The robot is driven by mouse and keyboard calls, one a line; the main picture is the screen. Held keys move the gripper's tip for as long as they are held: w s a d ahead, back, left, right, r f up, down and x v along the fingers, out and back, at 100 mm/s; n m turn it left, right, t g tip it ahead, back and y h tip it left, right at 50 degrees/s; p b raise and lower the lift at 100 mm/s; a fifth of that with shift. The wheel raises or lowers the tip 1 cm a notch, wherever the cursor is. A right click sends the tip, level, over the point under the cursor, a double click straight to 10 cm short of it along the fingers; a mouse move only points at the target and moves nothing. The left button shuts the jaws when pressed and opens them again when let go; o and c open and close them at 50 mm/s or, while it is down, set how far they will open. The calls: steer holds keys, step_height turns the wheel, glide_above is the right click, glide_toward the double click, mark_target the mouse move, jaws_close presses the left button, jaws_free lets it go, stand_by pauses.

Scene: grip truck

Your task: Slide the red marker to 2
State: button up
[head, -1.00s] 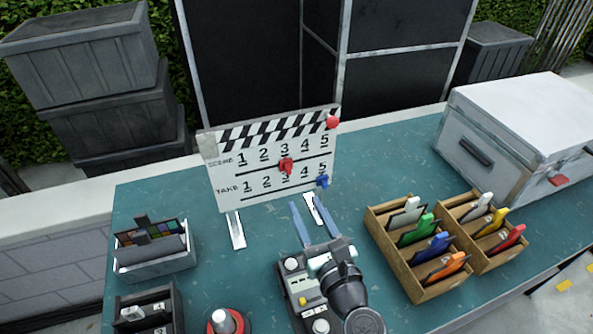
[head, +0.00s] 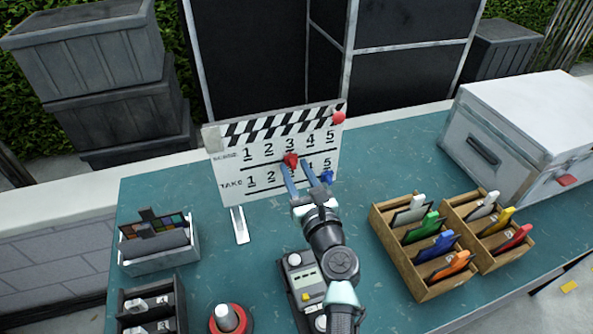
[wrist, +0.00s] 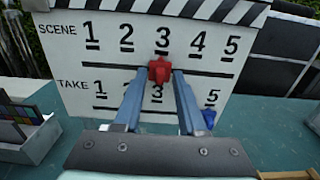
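The clapperboard (head: 232,190) stands on the teal table with SCENE and TAKE rows numbered 1 to 5. The red marker (head: 291,159) is on the SCENE row's track, under the 3; it also shows in the wrist view (wrist: 160,70). The blue marker (head: 327,177) is at 5 on the TAKE row, also in the wrist view (wrist: 209,118). My gripper (head: 296,168) is open in front of the board. In the wrist view its fingertips (wrist: 160,74) stand on either side of the red marker; contact is not clear.
A wooden rack (head: 377,229) of coloured cards and a white case (head: 520,120) stand to the right. A palette box (head: 160,262), a dark box (head: 122,305) and a red-based object (head: 229,319) are at left.

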jaws_close()
stand_by(1.2)
